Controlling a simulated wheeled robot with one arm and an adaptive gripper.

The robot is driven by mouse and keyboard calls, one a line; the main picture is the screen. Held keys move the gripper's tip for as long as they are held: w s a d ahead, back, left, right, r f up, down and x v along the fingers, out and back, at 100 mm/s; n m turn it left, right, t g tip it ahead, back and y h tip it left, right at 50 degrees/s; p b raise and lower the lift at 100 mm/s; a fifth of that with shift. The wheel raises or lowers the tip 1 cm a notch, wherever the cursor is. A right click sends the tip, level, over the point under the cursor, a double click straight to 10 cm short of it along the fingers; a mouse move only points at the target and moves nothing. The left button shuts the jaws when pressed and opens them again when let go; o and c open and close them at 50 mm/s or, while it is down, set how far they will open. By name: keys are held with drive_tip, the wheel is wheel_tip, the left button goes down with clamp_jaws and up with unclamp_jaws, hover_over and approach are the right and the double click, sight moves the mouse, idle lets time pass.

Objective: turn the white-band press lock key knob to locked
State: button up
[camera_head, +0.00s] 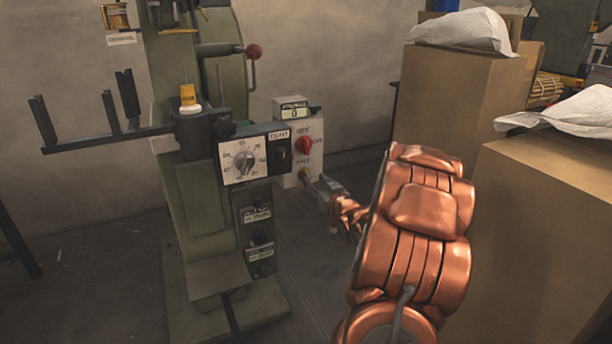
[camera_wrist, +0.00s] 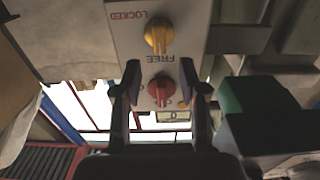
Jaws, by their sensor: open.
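The green press (camera_head: 215,160) stands left of centre in the head view, with a yellow cap over a white band (camera_head: 189,107) on its post. The lock key knob is the yellow knob (camera_wrist: 159,36) on the box's white panel (camera_wrist: 190,25). In the wrist view it sits above the FREE label, with LOCKED at upper left, both upside down. Its ridge runs roughly up-down there, toward FREE. In the head view the yellow knob (camera_head: 305,174) is small and partly covered by my gripper (camera_head: 316,184). My gripper is open in the wrist view (camera_wrist: 159,66), its fingers apart and off the yellow knob.
A red knob (camera_head: 304,146) is above the yellow one on the box; it also shows between my fingers in the wrist view (camera_wrist: 160,90). Cardboard boxes (camera_head: 447,100) stand right of my arm.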

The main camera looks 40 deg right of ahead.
sight(308, 173)
drive_tip(key=shift+b+x, duration=0.7)
drive_tip(key=shift+x, duration=2.1)
clamp_jaws()
